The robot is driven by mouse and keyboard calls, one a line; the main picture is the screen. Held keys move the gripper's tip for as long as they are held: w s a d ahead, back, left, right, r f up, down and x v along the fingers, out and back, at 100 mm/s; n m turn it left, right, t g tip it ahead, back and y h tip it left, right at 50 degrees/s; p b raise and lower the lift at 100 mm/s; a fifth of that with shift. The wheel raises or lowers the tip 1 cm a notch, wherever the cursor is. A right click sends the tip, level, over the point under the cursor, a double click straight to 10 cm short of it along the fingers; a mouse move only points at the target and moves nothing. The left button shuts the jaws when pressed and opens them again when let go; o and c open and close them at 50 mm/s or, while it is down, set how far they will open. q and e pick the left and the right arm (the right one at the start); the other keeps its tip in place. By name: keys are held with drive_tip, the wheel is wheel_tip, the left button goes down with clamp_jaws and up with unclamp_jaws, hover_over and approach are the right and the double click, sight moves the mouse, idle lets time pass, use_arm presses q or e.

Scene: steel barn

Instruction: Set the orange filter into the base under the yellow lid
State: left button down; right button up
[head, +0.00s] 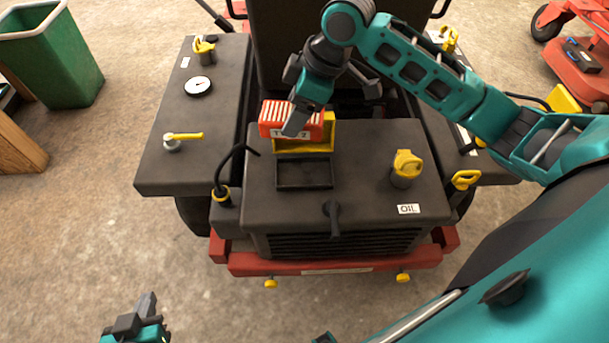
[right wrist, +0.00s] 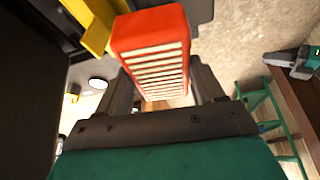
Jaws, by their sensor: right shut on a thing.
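The orange filter (head: 272,116), a block with white pleats on top and a partly covered label on its front, is held in my right gripper (head: 298,117). In the right wrist view the filter (right wrist: 150,35) sits between the two dark fingers. The yellow lid (head: 327,132) stands open behind the base, partly hidden by the filter and gripper. The base (head: 304,174) is a shallow black rectangular recess on the hood, empty. The filter is above and behind the base, apart from it. My left gripper (head: 138,318) is low at the left, away from the machine; its finger gap is unclear.
The dark hood (head: 350,190) carries a yellow oil cap (head: 406,167) at right and a black latch (head: 333,215) in front. A hooked black hose or lever (head: 228,175) stands left of the base. A gauge (head: 198,86) and yellow-handled valve (head: 184,137) sit on the left fender.

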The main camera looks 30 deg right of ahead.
drive_tip(key=shift+w+d+r+n+g, duration=0.15)
drive_tip(key=shift+d+r+n+g, duration=0.15)
drive_tip(key=shift+d+r+n, duration=0.65)
drive_tip(key=shift+d+r+b, duration=0.15)
drive_tip(key=shift+d+b, duration=0.15)
drive_tip(key=shift+y, duration=0.3)
wheel_tip(320, 180, down, 15)
drive_tip(key=shift+f+b, duration=0.15)
drive_tip(key=shift+b, duration=1.05)
wheel_tip(320, 180, down, 4)
drive_tip(key=shift+r+b, duration=0.1)
drive_tip(key=shift+b, duration=0.3)
drive_tip(key=shift+f, duration=0.35)
drive_tip(key=shift+r, duration=0.1)
